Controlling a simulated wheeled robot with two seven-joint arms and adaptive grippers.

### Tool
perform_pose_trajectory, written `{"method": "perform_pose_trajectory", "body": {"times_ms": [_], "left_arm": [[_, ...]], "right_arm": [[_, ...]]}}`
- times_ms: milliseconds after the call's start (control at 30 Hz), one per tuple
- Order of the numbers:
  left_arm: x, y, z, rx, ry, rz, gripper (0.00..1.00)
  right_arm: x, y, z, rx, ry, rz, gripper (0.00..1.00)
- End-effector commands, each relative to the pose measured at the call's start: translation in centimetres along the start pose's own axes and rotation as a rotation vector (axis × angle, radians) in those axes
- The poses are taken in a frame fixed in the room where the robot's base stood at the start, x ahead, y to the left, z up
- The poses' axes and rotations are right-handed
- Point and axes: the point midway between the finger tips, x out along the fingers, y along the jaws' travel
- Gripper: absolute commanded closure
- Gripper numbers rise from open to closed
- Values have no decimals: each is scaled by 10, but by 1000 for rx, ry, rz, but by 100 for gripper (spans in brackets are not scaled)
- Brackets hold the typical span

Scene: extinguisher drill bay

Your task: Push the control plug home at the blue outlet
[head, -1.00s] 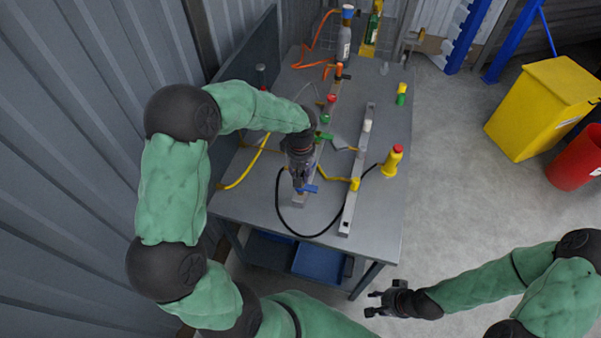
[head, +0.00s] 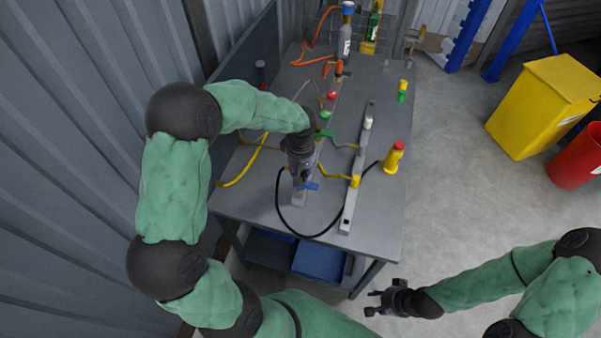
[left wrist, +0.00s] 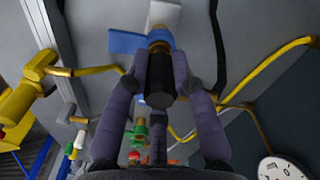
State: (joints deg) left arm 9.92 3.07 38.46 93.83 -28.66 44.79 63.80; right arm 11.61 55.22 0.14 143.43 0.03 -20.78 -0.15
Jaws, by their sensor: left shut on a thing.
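The blue outlet (head: 312,186) is on a grey rail at the near part of the bench. In the left wrist view its blue body (left wrist: 124,42) lies just beyond the plug. My left gripper (head: 300,177) is shut on the control plug, a black cylinder (left wrist: 160,88) with a brass-coloured end. The plug's brass end meets the blue outlet; how deep it sits is not clear. In the head view the gripper hides the plug. My right gripper (head: 371,302) is open and empty, in front of the bench and off to the right.
A black hose (head: 296,233) loops over the bench (head: 240,208) towards a second rail (head: 349,206) with a yellow fitting. Yellow hoses, green and red fittings stand behind my left gripper. A yellow-and-red bottle-like part (head: 393,160) is at the right edge.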

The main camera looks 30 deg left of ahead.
Motion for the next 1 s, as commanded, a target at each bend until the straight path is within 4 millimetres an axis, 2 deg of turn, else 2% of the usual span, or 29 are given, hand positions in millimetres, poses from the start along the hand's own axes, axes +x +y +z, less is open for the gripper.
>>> {"method": "perform_pose_trajectory", "body": {"times_ms": [1000], "left_arm": [[6,0,0,0,0,0,100]], "right_arm": [[6,2,0,0,0,0,60]]}}
